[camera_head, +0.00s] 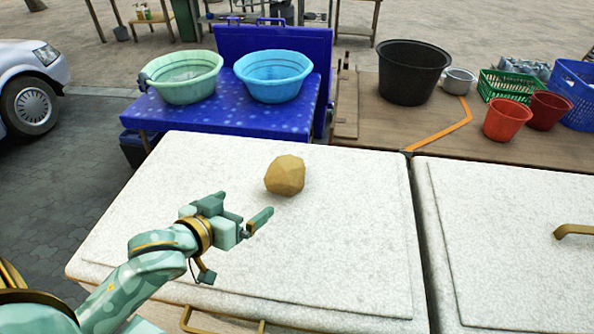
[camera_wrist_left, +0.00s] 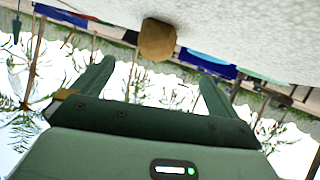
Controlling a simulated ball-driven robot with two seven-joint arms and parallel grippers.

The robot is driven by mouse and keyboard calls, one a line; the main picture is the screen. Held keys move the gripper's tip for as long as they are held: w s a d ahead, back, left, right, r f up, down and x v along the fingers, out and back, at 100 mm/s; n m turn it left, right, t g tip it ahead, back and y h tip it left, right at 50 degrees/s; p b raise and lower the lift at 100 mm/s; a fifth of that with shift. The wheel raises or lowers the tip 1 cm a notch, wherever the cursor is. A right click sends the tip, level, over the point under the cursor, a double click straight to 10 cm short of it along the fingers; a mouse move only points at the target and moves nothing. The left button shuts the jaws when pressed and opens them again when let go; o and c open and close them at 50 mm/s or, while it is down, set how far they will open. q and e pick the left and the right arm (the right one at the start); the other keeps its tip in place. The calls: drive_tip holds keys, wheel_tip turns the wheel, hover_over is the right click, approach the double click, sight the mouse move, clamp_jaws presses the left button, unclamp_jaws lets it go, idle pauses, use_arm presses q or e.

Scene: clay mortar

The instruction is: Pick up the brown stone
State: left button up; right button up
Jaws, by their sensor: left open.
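The brown stone (camera_head: 285,175) is a faceted, yellowish-brown lump resting on the white speckled slab (camera_head: 340,260), towards its far edge. It also shows in the left wrist view (camera_wrist_left: 157,40), at the top centre, beyond the fingers. My left gripper (camera_head: 243,213) is open and empty, over the slab, nearer to me and to the left of the stone, apart from it. In the left wrist view its two fingers (camera_wrist_left: 152,85) are spread wide with nothing between them. My right gripper is not in view.
A blue table (camera_head: 225,118) with a green basin (camera_head: 182,77) and a light blue basin (camera_head: 273,77) stands behind the slab. A black tub (camera_head: 411,73) and red pots (camera_head: 508,120) are on a wooden table at right. The slab around the stone is clear.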

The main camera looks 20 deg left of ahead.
sight(275, 179)
use_arm(q)
drive_tip(key=b+x, duration=0.2)
drive_tip(key=x, duration=0.8)
drive_tip(key=shift+w+d+r, duration=0.1)
drive_tip(key=shift+d+r, duration=0.05)
drive_tip(key=shift+r, duration=0.05)
drive_tip(key=shift+w+f, duration=0.1)
drive_tip(key=shift+w, duration=0.35)
drive_tip(key=x, duration=0.1)
drive_tip(key=b+x, duration=0.1)
drive_tip(key=x, duration=0.3)
drive_tip(key=shift+d+r+b, duration=0.2)
drive_tip(key=shift+r+b, duration=0.15)
drive_tip(key=shift+c, duration=0.7)
drive_tip(key=c, duration=1.5)
drive_tip(key=shift+r, duration=0.2)
drive_tip(key=shift+c, duration=1.3)
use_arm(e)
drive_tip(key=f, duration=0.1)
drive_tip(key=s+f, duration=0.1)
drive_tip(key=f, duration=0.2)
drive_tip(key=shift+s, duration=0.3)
